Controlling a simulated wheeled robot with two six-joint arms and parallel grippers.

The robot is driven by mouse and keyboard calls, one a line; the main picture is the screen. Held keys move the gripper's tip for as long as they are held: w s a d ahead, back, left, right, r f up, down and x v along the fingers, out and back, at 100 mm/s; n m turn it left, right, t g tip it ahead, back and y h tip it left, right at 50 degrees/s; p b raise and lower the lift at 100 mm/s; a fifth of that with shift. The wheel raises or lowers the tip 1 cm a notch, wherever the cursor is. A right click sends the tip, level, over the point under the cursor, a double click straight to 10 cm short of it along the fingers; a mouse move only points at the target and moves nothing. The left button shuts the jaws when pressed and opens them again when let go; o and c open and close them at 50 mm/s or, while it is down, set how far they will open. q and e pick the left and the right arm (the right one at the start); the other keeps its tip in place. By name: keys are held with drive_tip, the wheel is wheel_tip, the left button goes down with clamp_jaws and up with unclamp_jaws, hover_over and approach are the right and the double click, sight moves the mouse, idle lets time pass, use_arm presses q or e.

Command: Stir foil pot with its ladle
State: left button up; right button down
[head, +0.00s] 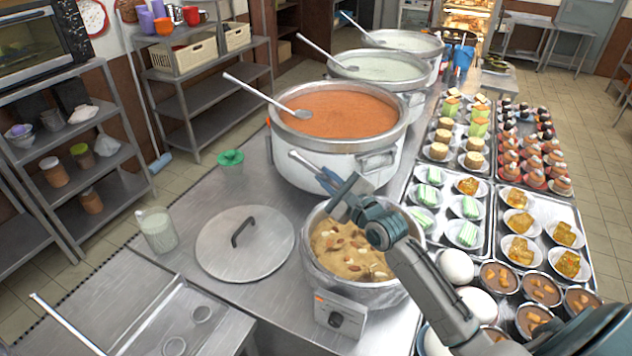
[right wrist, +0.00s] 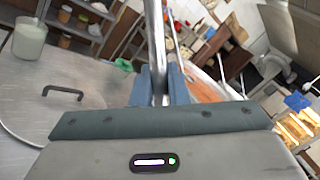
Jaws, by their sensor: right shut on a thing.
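The foil pot (head: 384,296) stands at the front of the steel counter, with thick tan food and pale nut pieces (head: 345,256) inside. My right gripper (head: 329,182) is above the pot's far rim, shut on the ladle's metal handle (head: 303,160). The handle slants out past the fingers toward the upper left. In the right wrist view the ladle handle (right wrist: 156,50) runs up between the blue fingers (right wrist: 160,85). The ladle's bowl is not visible, so I cannot tell whether it is in the food. My left gripper is not in view.
Three large stockpots with ladles stand behind, the nearest holding orange food (head: 340,108). Dessert trays (head: 478,258) and white eggs (head: 455,266) crowd the right.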

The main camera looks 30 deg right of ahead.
wheel_tip(320, 180, down, 16)
drive_tip(key=b, duration=1.3)
drive_tip(key=shift+r+b, duration=0.15)
drive_tip(key=shift+b, duration=0.25)
drive_tip(key=shift+d, duration=0.1)
